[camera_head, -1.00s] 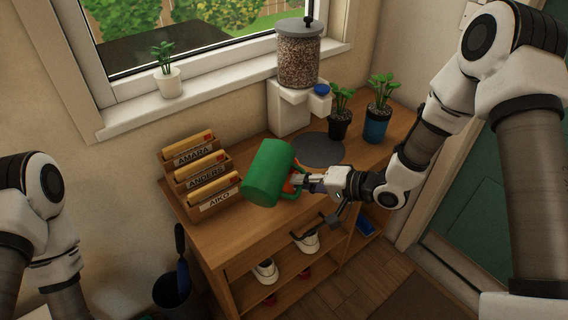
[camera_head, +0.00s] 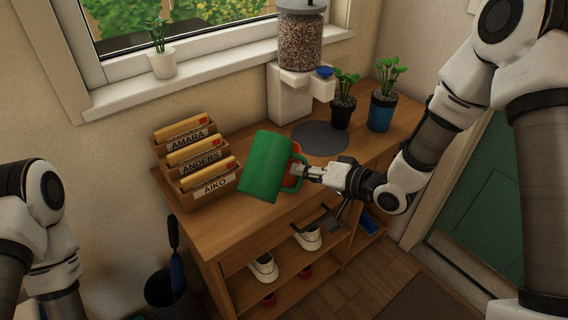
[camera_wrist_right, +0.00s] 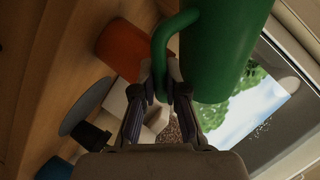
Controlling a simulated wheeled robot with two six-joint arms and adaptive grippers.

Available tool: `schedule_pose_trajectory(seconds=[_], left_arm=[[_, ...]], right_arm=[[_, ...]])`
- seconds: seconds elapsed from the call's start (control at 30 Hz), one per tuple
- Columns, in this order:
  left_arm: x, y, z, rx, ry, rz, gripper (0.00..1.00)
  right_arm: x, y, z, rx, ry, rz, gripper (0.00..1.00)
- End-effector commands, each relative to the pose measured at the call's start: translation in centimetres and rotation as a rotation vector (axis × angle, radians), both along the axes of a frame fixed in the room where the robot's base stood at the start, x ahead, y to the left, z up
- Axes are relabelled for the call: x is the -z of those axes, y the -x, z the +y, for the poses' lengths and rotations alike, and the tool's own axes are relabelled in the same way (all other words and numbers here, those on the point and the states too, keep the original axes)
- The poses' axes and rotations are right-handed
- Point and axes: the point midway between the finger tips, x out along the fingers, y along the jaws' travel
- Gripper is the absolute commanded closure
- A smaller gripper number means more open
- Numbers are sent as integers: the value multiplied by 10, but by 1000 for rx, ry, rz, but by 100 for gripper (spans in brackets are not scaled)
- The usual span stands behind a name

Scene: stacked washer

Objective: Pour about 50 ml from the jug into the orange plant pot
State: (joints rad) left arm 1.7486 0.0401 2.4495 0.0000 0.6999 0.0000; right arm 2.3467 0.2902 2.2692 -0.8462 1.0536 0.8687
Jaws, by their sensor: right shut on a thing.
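The green jug (camera_head: 266,167) is in the middle of the head view, over the wooden bench's front part, tilted in the picture. My right gripper (camera_head: 306,172) is shut on its green handle, at the jug's right side. In the right wrist view the handle (camera_wrist_right: 160,50) runs between the fingers (camera_wrist_right: 166,84), and the jug's body (camera_wrist_right: 222,45) is beside them. The orange plant pot (camera_wrist_right: 122,48) shows there to the left of the handle. In the head view only a bit of orange (camera_head: 291,174) shows behind the jug; the rest is hidden. The jug's contents are not visible. My left gripper is out of view.
Labelled file trays (camera_head: 213,188) stand left of the jug. Behind are a grey round mat (camera_head: 320,138), a seed dispenser (camera_head: 290,92), a black pot (camera_head: 342,113) and a blue pot (camera_head: 381,112) with plants. Shoes (camera_head: 263,268) sit on the shelf below.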

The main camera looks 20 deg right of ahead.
Motion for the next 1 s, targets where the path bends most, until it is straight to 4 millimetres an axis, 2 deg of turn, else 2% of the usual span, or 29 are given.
schedule_pose_trajectory(seconds=[0.13,0.3,1.0], left_arm=[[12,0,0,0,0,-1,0],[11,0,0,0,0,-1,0],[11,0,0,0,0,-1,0]], right_arm=[[1,-2,-1,6,49,-63,100],[-7,-4,-3,9,89,-110,100],[-7,-4,-3,9,87,-108,100]])
